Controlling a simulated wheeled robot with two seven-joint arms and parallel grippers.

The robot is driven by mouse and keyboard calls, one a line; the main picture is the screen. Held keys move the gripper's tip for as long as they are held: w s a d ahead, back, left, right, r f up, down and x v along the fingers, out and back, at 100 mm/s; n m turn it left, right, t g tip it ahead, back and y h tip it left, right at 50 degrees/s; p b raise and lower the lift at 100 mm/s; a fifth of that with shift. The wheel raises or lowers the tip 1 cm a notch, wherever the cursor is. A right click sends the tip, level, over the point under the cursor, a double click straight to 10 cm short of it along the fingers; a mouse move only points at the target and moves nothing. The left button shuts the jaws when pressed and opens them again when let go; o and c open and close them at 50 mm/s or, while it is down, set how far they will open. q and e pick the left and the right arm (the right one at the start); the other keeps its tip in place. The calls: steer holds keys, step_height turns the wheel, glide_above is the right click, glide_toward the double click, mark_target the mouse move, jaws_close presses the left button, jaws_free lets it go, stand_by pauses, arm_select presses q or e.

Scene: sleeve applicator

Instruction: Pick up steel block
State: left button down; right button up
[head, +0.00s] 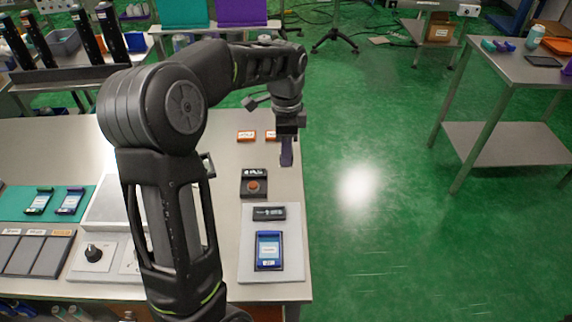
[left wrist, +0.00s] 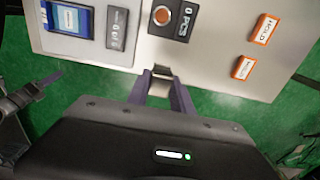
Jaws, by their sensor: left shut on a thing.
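My left gripper (head: 286,158) hangs over the right edge of the table in the head view, pointing down. In the left wrist view its two purple fingers (left wrist: 161,92) are shut on a small grey-brown piece (left wrist: 160,84), which I take to be the steel block. Most of it is hidden between the fingers, and the head view does not show it clearly. What looks like my right gripper (left wrist: 48,80) shows at the left edge of the left wrist view, with a purple finger; its opening is unclear.
On the table (head: 225,215) are two orange labelled blocks (left wrist: 264,29), a black counter box with an orange button (head: 254,184), a dark labelled bar (head: 269,213) and a blue-framed device (head: 269,250) on a pale board (head: 290,273). Green floor (head: 375,220) lies open to the right.

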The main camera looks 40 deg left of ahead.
arm_select(q)
steer(key=shift+r, duration=0.45)
